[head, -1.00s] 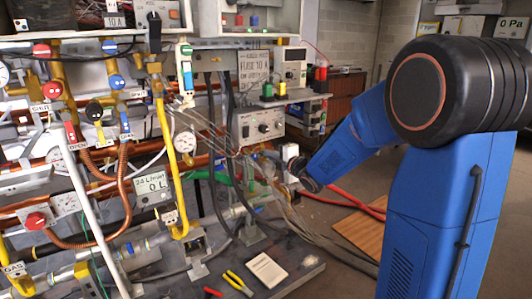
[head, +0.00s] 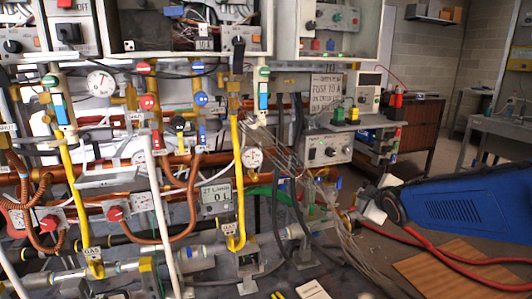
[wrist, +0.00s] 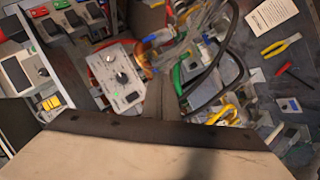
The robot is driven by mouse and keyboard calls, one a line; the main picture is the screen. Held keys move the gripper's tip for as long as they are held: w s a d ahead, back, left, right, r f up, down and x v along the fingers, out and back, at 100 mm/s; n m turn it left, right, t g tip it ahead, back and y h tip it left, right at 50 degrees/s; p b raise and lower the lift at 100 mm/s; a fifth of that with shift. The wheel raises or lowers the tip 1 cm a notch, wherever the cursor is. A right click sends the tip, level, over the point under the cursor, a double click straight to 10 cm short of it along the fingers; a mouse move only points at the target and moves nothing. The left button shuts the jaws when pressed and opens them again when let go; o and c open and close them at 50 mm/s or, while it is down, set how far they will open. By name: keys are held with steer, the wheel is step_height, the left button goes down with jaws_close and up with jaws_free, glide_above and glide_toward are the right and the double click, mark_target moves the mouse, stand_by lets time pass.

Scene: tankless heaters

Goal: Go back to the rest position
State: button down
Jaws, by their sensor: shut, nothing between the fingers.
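My blue arm reaches in from the right edge in the head view, lying low and nearly level. Its dark wrist joint is just right of the pipe bench. The end of my arm is small and partly hidden there among cables. In the wrist view my gripper (wrist: 160,98) shows as a dark narrow piece above a wide pale body along the bottom. It is shut with nothing held. Beyond it in that view are the grey control box (wrist: 118,77) and cables.
The heater wall with yellow gas pipes (head: 235,165), valves and a flow meter (head: 216,198) fills the left and middle. A power supply box (head: 326,150) stands near my wrist. Red hoses (head: 440,262) cross the floor by a brown board (head: 455,270). Pliers (wrist: 281,46) lie on the bench.

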steer(key=s+a+f+m+g, duration=0.1)
steer(key=s+m, duration=0.3)
steer(key=s, duration=0.7)
steer(key=s+f+m+g, duration=0.3)
steer(key=s+m+g, duration=0.1)
steer(key=s, duration=0.7)
steer(key=s+a+f+m+g, duration=0.1)
steer(key=s+f+m+g, duration=0.1)
steer(key=s, duration=0.9)
steer(key=shift+s+a+f+m+g, duration=0.15)
steer(key=shift+s+a+m+g, duration=0.2)
steer(key=shift+m, duration=0.55)
